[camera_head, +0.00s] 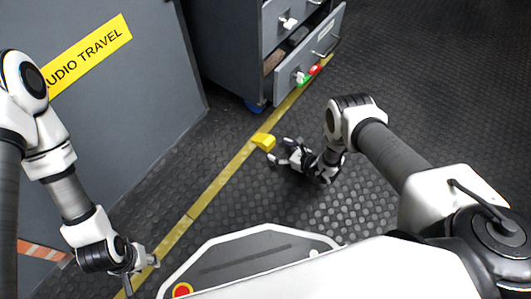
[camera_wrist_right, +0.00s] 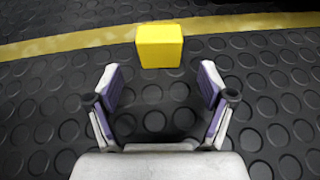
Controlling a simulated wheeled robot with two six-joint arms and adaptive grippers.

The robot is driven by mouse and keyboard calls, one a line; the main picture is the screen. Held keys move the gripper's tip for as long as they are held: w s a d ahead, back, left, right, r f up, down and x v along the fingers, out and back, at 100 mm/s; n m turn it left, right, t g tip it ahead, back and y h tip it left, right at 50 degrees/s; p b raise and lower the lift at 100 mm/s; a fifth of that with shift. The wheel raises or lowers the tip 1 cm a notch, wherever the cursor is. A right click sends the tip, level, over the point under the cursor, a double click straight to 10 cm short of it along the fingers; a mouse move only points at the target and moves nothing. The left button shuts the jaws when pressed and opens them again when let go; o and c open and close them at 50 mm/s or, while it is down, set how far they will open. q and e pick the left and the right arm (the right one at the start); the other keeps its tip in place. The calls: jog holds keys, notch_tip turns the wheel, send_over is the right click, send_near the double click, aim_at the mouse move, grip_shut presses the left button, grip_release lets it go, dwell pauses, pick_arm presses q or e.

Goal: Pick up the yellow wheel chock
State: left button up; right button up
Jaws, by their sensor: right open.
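The yellow wheel chock (camera_head: 264,141) lies on the dark studded floor, at the yellow floor line, in the head view. It also shows in the right wrist view (camera_wrist_right: 160,46), just beyond the fingertips and centred between them. My right gripper (camera_head: 278,152) is close to the chock in the head view. In the right wrist view my right gripper (camera_wrist_right: 158,84) is open and empty, its two fingers spread wider than the chock. My left gripper (camera_head: 140,275) is at the lower left, away from the chock; nothing is seen in it.
A grey drawer cabinet (camera_head: 300,40) on blue casters stands behind the chock with drawers pulled out. A red item (camera_head: 314,70) and a green item (camera_head: 302,79) are at the lower drawer. A grey panel (camera_head: 140,110) stands at left. Floor around the chock is clear.

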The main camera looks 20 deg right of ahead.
aim_at(266, 142)
jog(key=b+x, duration=0.1)
jog(key=x, duration=0.1)
jog(key=b+x, duration=0.2)
jog(key=x, duration=0.1)
jog(key=b+x, duration=0.2)
jog(key=shift+w+a+r, duration=0.2)
jog(key=shift+w+r, duration=0.05)
jog(key=shift+w, duration=0.05)
jog(key=shift+w+r, duration=0.1)
jog(key=shift+r, duration=0.1)
jog(key=c, duration=1.3)
